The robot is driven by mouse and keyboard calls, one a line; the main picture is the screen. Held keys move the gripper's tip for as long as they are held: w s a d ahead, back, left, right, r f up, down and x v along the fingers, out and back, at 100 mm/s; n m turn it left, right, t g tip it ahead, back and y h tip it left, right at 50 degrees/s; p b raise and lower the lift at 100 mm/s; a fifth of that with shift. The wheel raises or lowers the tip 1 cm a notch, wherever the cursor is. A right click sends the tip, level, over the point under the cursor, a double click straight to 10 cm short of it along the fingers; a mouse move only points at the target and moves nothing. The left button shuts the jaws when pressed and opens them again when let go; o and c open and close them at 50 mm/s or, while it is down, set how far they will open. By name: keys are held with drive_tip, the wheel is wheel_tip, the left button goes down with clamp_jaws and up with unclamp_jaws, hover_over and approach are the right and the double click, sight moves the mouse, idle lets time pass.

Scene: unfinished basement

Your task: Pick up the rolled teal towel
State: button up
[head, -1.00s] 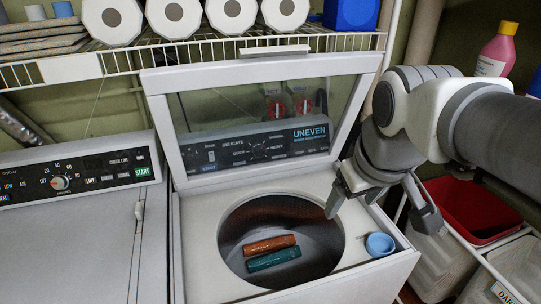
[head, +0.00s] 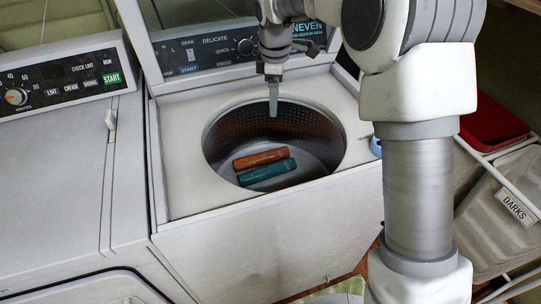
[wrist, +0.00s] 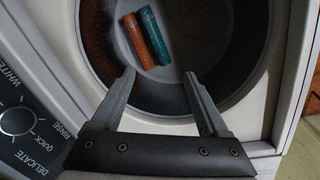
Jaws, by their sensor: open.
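The rolled teal towel (head: 267,174) lies on the floor of the open washer's drum. A rolled orange towel (head: 261,158) lies alongside it. In the wrist view the teal towel (wrist: 154,36) is right of the orange towel (wrist: 137,41), both beyond my fingertips. My gripper (wrist: 160,78) is open and empty, pointing down into the drum opening. In the head view my gripper (head: 273,100) is above the drum's far part, and its fingers overlap so only one shows clearly. Both towels are fully in view.
The washer drum's rim (head: 204,140) surrounds the towels. The raised lid and control panel (head: 190,55) stand behind my gripper. A dryer (head: 60,170) is on the left. A red bin (head: 492,125) and a blue cup (head: 375,147) are on the right.

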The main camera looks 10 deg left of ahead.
sight(250, 172)
drive_tip(key=w+a+f+n+b, duration=0.1)
drive_tip(key=a+f+n+b, duration=0.1)
drive_tip(key=f, duration=0.8)
drive_tip(key=w+a+f+n+g+b, duration=0.1)
drive_tip(key=a+f+b, duration=0.2)
drive_tip(key=f, duration=0.8)
drive_tip(key=w+a+f+n+b, duration=0.1)
drive_tip(key=a+f+n+b, duration=0.1)
drive_tip(key=f, duration=0.9)
drive_tip(key=shift+w+a+n, duration=0.25)
drive_tip(key=shift+a+n, duration=0.05)
drive_tip(key=shift+a, duration=0.4)
wheel_tip(250, 172, down, 6)
drive_tip(key=shift+s+a+r+b, duration=0.1)
drive_tip(key=shift+s+r+b, duration=0.1)
drive_tip(key=shift+b, duration=0.85)
drive_tip(key=shift+w, duration=0.1)
drive_tip(key=c, duration=1)
